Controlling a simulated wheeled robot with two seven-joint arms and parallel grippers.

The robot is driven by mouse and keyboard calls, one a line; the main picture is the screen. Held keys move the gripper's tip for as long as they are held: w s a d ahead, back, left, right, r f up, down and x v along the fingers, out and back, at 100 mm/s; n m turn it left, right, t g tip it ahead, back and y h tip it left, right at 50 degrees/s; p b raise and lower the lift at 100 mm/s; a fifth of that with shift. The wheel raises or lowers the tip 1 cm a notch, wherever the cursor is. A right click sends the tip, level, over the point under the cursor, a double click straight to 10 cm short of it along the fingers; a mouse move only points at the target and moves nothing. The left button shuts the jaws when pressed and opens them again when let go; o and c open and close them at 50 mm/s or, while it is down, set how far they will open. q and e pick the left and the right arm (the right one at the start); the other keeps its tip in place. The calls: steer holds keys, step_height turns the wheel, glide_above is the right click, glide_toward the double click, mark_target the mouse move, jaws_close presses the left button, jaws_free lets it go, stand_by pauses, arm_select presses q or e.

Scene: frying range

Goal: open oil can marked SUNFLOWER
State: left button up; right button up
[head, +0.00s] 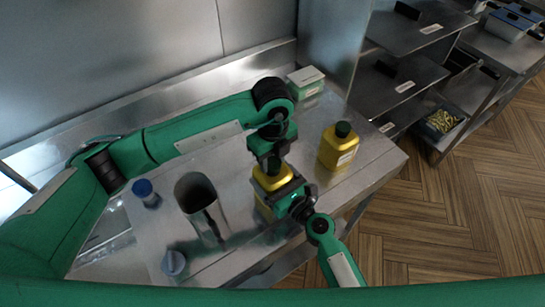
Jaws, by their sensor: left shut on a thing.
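A yellow oil can (270,181) stands on the steel table, partly hidden by both grippers. My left gripper (269,157) is above it, pointing down, shut on the can's dark cap, which is mostly hidden between the fingers. My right gripper (283,196) comes from the lower right and is at the side of the same can. Its fingers are hard to make out, so I cannot tell whether it grips the body. A second yellow can (338,149) with a dark green cap stands apart to the right. I cannot read the name on either can.
A tall open steel container (203,209) stands left of the cans. A blue-capped bottle (146,193) and a small grey-blue item (173,263) are farther left. A green and white box (305,81) is at the back. Steel shelves (418,25) stand at the right.

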mark_target(273, 163)
arm_select(q)
steer(key=n, duration=0.4)
arm_select(e)
steer(key=shift+f, duration=0.1)
arm_select(q)
steer(key=shift+r, duration=0.2)
stand_by(0.4)
steer(key=shift+r, duration=0.9)
steer(key=shift+r, duration=0.15)
steer(key=shift+r, duration=1.9)
arm_select(e)
steer(key=o, duration=1.7)
steer(key=shift+o, duration=0.2)
